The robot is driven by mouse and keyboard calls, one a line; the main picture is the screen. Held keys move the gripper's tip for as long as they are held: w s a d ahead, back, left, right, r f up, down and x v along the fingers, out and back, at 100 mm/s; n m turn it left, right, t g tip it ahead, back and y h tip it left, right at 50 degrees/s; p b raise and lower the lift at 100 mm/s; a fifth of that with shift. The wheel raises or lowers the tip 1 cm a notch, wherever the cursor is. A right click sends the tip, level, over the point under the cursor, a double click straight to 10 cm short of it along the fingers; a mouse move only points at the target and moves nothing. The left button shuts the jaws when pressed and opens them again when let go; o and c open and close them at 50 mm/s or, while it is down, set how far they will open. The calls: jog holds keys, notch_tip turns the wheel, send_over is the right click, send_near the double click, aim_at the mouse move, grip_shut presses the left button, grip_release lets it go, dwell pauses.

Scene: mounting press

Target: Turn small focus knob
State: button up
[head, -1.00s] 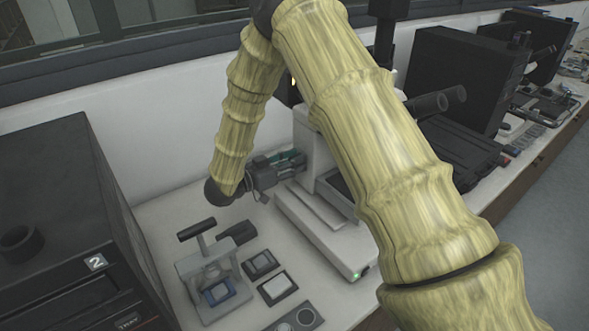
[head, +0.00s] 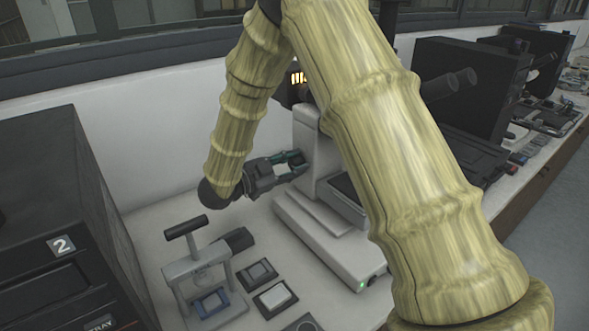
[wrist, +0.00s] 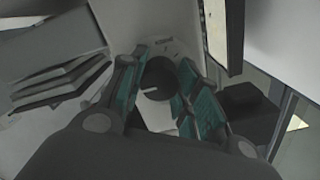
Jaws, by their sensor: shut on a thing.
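The small focus knob (wrist: 158,80) is a dark round knob with a pale mark, on the side of the white microscope (head: 318,165). In the wrist view it sits between the green-padded fingers of my gripper (wrist: 163,66). In the head view my gripper (head: 294,163) reaches the left side of the microscope's column, and its fingers are closed in around the knob. The knob itself is hidden there by the fingers.
A small hand press (head: 200,270) stands in front of my gripper, with square sample holders (head: 272,297) beside it. A black machine marked 2 (head: 50,200) is at the left. My arm covers part of the microscope. Dark equipment (head: 465,85) lines the bench at right.

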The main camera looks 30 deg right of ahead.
jog(key=shift+a+f, duration=0.1)
jog(key=shift+f, duration=0.15)
jog(key=o, duration=1.1)
jog(key=shift+c, duration=0.2)
jog(key=shift+r, duration=0.1)
jog(key=s+a, duration=0.1)
jog(key=a, duration=1)
jog(key=shift+s+a+r, duration=0.25)
jog(key=shift+s+a, duration=0.05)
jog(key=shift+a, duration=0.1)
jog(key=shift+c, duration=0.2)
